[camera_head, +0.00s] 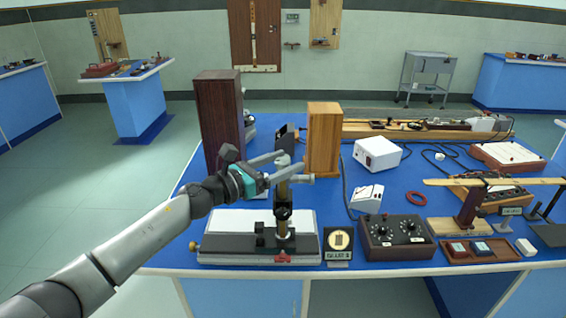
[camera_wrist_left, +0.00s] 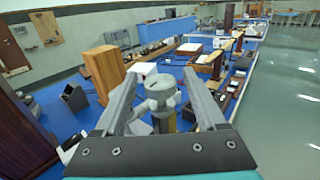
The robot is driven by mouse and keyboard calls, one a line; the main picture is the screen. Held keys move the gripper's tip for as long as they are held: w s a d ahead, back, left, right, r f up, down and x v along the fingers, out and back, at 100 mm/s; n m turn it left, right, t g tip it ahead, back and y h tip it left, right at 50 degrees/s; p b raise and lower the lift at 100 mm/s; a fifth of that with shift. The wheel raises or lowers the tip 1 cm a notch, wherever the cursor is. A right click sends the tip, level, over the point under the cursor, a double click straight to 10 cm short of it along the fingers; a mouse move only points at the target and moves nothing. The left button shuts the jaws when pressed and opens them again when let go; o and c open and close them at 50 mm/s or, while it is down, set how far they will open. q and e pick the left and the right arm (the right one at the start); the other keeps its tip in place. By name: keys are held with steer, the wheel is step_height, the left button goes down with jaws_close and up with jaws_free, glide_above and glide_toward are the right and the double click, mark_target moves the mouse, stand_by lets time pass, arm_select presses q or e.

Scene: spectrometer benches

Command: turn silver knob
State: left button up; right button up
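The silver knob (camera_head: 283,160) tops the brass column of a small instrument (camera_head: 283,222) at the front left of the blue bench. My left gripper (camera_head: 286,166) reaches in from the left at the height of the knob, its two fingers apart. In the left wrist view the silver knob (camera_wrist_left: 160,88) stands between the open fingers of the left gripper (camera_wrist_left: 160,80). Gaps show on both sides, so the fingers do not appear to press on it. The instrument's lower part is mostly hidden in the wrist view. My right gripper is not in view.
A dark wooden box (camera_head: 220,118) and a lighter wooden box (camera_head: 322,140) stand tall behind the gripper. A round gauge plate (camera_head: 339,242) and a black dial box (camera_head: 397,238) sit right of the instrument. White paper (camera_head: 235,221) lies on its base.

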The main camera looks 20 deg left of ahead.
arm_select(q)
jaws_close()
stand_by(0.3)
